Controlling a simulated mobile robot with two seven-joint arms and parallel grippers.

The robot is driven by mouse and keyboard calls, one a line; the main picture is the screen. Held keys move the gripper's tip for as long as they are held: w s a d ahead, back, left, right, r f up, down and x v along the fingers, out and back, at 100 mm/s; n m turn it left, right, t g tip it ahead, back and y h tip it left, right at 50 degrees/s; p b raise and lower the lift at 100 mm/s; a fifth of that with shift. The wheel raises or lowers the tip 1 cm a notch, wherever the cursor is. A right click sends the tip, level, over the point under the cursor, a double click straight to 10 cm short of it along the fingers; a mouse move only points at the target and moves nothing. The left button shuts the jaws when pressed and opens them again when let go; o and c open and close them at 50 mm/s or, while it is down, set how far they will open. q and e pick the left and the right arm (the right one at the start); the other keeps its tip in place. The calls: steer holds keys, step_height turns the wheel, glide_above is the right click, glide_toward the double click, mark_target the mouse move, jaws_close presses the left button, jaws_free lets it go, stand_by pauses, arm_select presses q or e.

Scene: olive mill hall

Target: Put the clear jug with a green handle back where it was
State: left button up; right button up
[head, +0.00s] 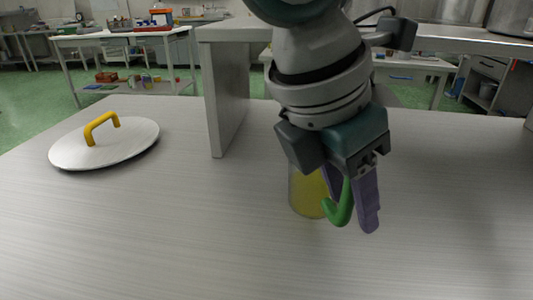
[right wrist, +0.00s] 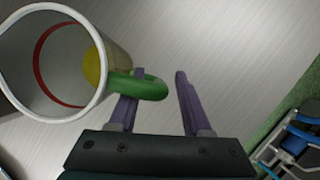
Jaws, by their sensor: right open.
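The clear jug with a green handle (head: 304,196) stands upright on the pale worktop, partly hidden behind my right gripper (head: 352,210). Its lower part looks yellow. The green handle (head: 344,206) shows at the purple fingers. The right wrist view looks into the open jug (right wrist: 55,62) from above, with a red ring inside. My right gripper (right wrist: 160,74) is open there; the green handle (right wrist: 150,87) crosses one finger and its outer end lies between the two fingers. Whether that finger passes through the handle loop is unclear. My left gripper is not in view.
A round lid with a yellow handle (head: 105,145) lies on the worktop at left. A grey upright panel (head: 229,95) carries a raised shelf (head: 440,42) behind the gripper. The worktop in front (head: 180,240) is clear. Other tables stand farther back.

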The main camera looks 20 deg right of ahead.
steer(key=p+v, duration=0.2)
steer(key=v, duration=1)
